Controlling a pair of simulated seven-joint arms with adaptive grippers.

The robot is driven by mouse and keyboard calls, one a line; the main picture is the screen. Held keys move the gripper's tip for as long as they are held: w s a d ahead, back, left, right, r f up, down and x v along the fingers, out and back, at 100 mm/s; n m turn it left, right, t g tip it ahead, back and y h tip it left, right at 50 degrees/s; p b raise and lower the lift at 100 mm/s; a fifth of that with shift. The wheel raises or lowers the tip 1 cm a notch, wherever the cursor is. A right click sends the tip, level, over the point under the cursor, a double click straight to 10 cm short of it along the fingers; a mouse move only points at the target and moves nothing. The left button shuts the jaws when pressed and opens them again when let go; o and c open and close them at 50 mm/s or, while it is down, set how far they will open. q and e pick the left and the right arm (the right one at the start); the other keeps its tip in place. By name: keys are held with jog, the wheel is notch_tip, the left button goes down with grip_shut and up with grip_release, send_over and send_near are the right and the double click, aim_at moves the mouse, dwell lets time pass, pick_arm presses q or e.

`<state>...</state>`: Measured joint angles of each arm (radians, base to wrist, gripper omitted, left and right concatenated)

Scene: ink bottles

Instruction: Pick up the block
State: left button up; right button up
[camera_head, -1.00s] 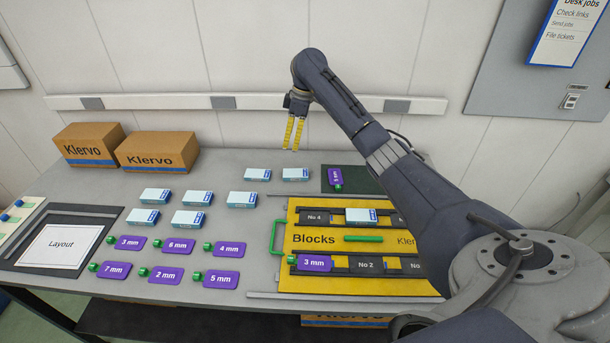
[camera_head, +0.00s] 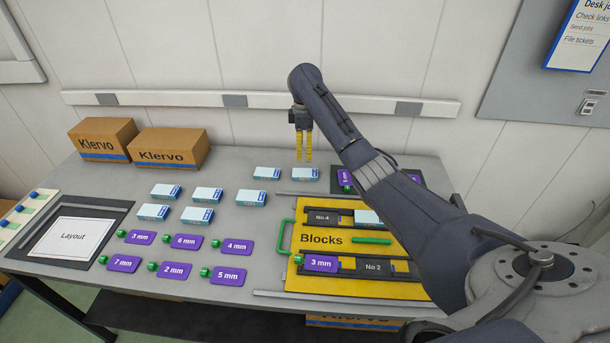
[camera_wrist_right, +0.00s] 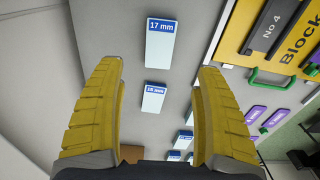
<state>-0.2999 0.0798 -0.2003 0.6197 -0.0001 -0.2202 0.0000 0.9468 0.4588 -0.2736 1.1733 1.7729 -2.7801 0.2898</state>
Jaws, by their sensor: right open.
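Several small white and blue blocks lie on the grey table. Two are at the back: one on the left (camera_head: 267,174) and one on the right (camera_head: 305,174). My right gripper (camera_head: 304,160) points down with its yellow fingers apart and empty, over the back of the table by the right one. In the right wrist view, a block labelled 17 mm (camera_wrist_right: 159,45) shows ahead, between and beyond the fingertips of the open gripper (camera_wrist_right: 158,70). A second block (camera_wrist_right: 153,99) shows between the fingers, its label hard to read. My left gripper is not in view.
A yellow Blocks tray (camera_head: 320,218) with a green handle stands at the right, partly hidden by my right arm. One block (camera_head: 367,217) sits in it. Several purple tags (camera_head: 180,241) lie at the front left. Two Klervo boxes (camera_head: 170,148) stand at the back left.

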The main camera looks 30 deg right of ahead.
aim_at(305, 173)
jog(key=shift+w+a+f, duration=0.1)
jog(key=shift+w+f, duration=0.05)
jog(key=shift+f, duration=0.7)
jog(key=shift+s+f, duration=0.15)
jog(key=shift+f, duration=0.55)
jog(key=shift+s+f, duration=0.1)
jog(key=shift+f, duration=1.15)
jog(key=shift+f, duration=0.1)
jog(key=shift+w+d+f, duration=0.1)
jog(key=shift+f, duration=1.15)
jog(key=shift+d+f, duration=0.1)
jog(key=shift+f, duration=1.15)
jog(key=shift+c, duration=0.3)
jog(key=c, duration=1.2)
jog(key=shift+r, duration=0.1)
jog(key=shift+c, duration=0.2)
